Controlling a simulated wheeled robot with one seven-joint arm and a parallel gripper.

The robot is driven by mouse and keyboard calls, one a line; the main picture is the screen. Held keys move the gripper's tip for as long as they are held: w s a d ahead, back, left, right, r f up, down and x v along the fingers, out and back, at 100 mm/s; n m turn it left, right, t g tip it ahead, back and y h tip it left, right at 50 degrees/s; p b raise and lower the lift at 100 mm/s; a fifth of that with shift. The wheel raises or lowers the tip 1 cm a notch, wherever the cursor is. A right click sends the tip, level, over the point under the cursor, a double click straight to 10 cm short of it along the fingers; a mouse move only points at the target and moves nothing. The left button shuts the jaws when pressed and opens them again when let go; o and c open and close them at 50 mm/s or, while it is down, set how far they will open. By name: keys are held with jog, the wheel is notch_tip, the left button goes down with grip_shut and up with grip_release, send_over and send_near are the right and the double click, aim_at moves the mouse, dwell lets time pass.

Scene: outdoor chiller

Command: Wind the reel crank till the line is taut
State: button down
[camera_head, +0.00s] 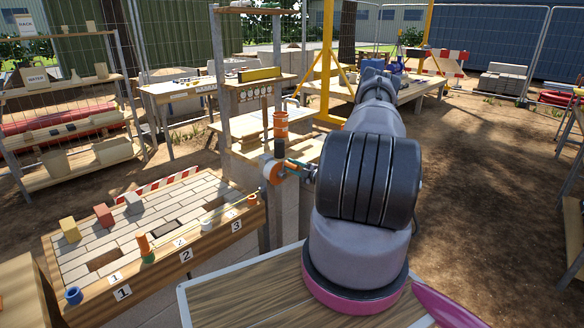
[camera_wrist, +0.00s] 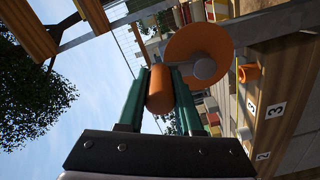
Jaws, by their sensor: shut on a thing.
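The reel (camera_head: 272,173) is an orange disc on a post beyond the paved bench. In the wrist view the reel's orange disc (camera_wrist: 187,49) has a grey hub, and the orange crank handle (camera_wrist: 160,90) is in front of it. My gripper (camera_head: 294,165) is at the reel's right side. In the wrist view the teal fingers of my gripper (camera_wrist: 160,72) are shut on the handle, one on each side. A thin pale line (camera_head: 238,205) appears to run from the reel down over the bench; its tautness is too small to tell.
The paved bench (camera_head: 95,295) carries number plates, three blocks, an orange cylinder (camera_head: 144,245) and a blue cup (camera_head: 74,296). A black cylinder (camera_head: 280,147) and an orange-white post (camera_head: 281,124) stand just behind the reel. Shelves (camera_head: 65,130) are at left; open dirt lies at right.

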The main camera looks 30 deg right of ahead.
jog(key=c, duration=0.6)
grip_release()
jog(key=shift+s, duration=0.1)
jog(key=v, duration=1)
jog(key=shift+s+d, duration=0.15)
jog(key=shift+s, duration=0.15)
